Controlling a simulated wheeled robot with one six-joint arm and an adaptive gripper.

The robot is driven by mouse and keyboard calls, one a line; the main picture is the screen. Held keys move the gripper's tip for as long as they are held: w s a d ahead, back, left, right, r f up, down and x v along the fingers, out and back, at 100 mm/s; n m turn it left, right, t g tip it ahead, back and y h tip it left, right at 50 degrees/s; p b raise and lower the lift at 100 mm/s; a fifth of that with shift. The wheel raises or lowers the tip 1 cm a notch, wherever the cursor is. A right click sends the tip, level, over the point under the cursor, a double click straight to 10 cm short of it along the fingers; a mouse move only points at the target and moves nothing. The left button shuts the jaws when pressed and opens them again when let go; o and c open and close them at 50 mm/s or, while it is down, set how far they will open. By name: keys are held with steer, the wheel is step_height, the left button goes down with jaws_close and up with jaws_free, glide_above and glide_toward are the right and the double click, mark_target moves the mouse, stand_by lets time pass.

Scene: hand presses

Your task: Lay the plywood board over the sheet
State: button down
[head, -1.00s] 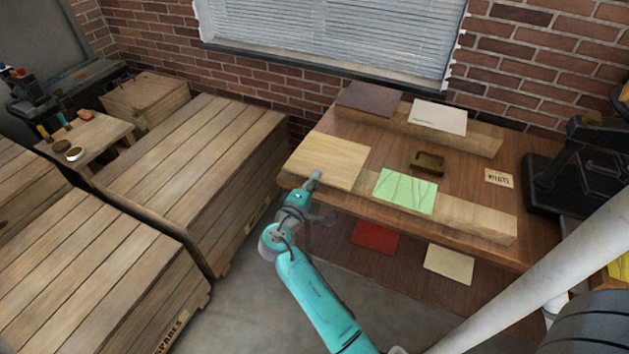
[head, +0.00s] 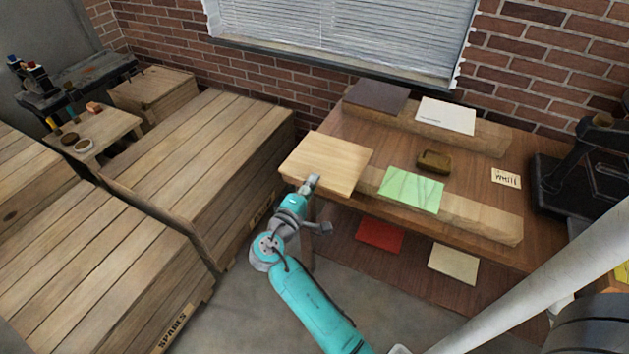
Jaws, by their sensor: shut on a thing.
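The plywood board (head: 327,160) is a pale, flat wooden rectangle at the left end of the workbench. My gripper (head: 311,185) is shut on the board's near edge, and its fingertips are small and partly hidden there. The board looks level and raised a little above the front timber. A light green sheet (head: 411,190) with fine dark lines lies on the front timber, to the right of the board. A gap of bare timber shows between them.
A small brown tray (head: 434,162) sits behind the green sheet. A dark board (head: 376,96) and a white sheet (head: 446,116) lie on the rear timber. A black press (head: 580,180) stands at right. Red (head: 380,236) and cream sheets (head: 453,263) lie on the lower shelf.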

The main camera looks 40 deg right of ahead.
steer(key=shift+s+a+r, duration=0.15)
steer(key=shift+a+r, duration=0.05)
steer(key=shift+a, duration=0.2)
steer(key=shift+s+a+r, duration=0.15)
steer(key=shift+a, duration=0.2)
steer(key=v, duration=1.5)
steer(key=shift+w, duration=0.1)
steer(key=w+a+f+n+t+y, duration=0.5)
steer(key=w+f+n+t+y, duration=0.3)
steer(key=w+n+t+y, duration=0.2)
steer(key=shift+w+a+n+t+y, duration=0.3)
steer(key=shift+w+a+t+y, duration=0.15)
steer(key=shift+w+y, duration=0.45)
stand_by(0.8)
